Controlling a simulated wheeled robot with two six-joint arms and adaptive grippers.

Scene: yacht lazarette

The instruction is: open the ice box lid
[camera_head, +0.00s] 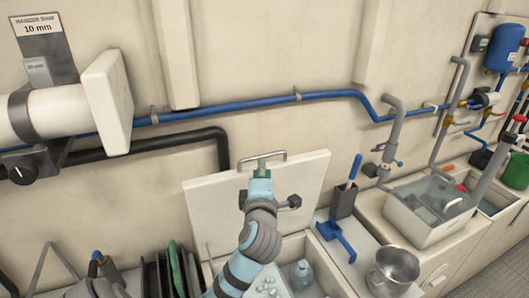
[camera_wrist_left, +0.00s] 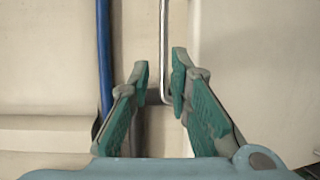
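The ice box lid (camera_head: 308,176) is a pale panel that stands raised and leans near the wall behind the ice box. Its metal handle (camera_head: 270,156) is on the upper edge. The ice box (camera_head: 325,272) below is uncovered, with ice and a bottle inside; my left arm hides part of it. My left gripper (camera_head: 261,168) is at the handle, in front of the lid. In the left wrist view its fingers (camera_wrist_left: 160,80) are apart, with the handle bar (camera_wrist_left: 164,50) between them, closer to the right finger. My right gripper is not in view.
Dark upright plates (camera_head: 170,272) stand to the left. A blue pipe (camera_head: 230,108) runs along the wall above the lid.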

